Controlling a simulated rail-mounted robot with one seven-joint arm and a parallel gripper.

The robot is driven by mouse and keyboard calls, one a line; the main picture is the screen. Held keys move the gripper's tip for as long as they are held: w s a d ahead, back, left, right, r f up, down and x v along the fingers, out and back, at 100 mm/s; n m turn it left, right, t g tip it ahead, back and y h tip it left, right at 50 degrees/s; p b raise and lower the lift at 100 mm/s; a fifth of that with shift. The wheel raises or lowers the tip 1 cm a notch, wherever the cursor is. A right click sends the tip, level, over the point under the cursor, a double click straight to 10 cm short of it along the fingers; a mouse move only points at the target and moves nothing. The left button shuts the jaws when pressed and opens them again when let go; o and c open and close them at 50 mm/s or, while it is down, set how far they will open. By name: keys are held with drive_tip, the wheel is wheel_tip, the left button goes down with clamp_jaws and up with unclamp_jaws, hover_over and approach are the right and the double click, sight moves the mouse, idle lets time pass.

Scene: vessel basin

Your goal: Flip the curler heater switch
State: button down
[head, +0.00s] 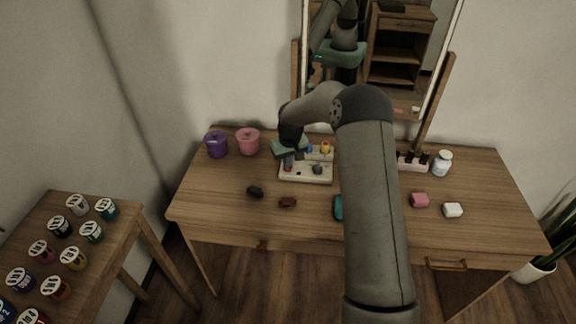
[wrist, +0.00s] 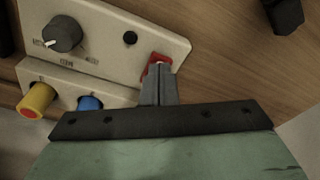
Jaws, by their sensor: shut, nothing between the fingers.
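The curler heater (head: 306,173) is a cream box on the wooden vanity table, below the mirror. In the wrist view its panel (wrist: 112,38) carries a dark grey knob (wrist: 63,34), a small dark hole and a red-framed switch (wrist: 152,62) near one end. My gripper (head: 288,166) is over the switch end of the box. In the wrist view my gripper (wrist: 159,76) is shut and empty, its fingertips at the switch and covering part of it. I cannot tell whether they touch it or which way the switch is set.
A yellow curler (wrist: 37,100) and a blue curler (wrist: 90,103) stand at the heater's back. Purple (head: 216,144) and pink (head: 248,141) pots stand left of it. Dark clips (head: 287,202) lie in front. My arm hides part of the table's middle.

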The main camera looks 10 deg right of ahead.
drive_tip(key=shift+r+p, duration=1.45)
drive_tip(key=shift+r, duration=2)
drive_tip(key=s+r+h, duration=0.1)
drive_tip(key=s+r, duration=0.6)
drive_tip(key=s, duration=0.3)
drive_tip(key=s+r, duration=0.7)
drive_tip(key=s, duration=0.4)
drive_tip(key=s+m+g, duration=0.1)
drive_tip(key=s+m, duration=0.1)
drive_tip(key=s, duration=1.9)
drive_tip(key=shift+s+y, duration=0.3)
drive_tip(key=shift+a+r, duration=0.1)
drive_tip(key=shift+r, duration=0.05)
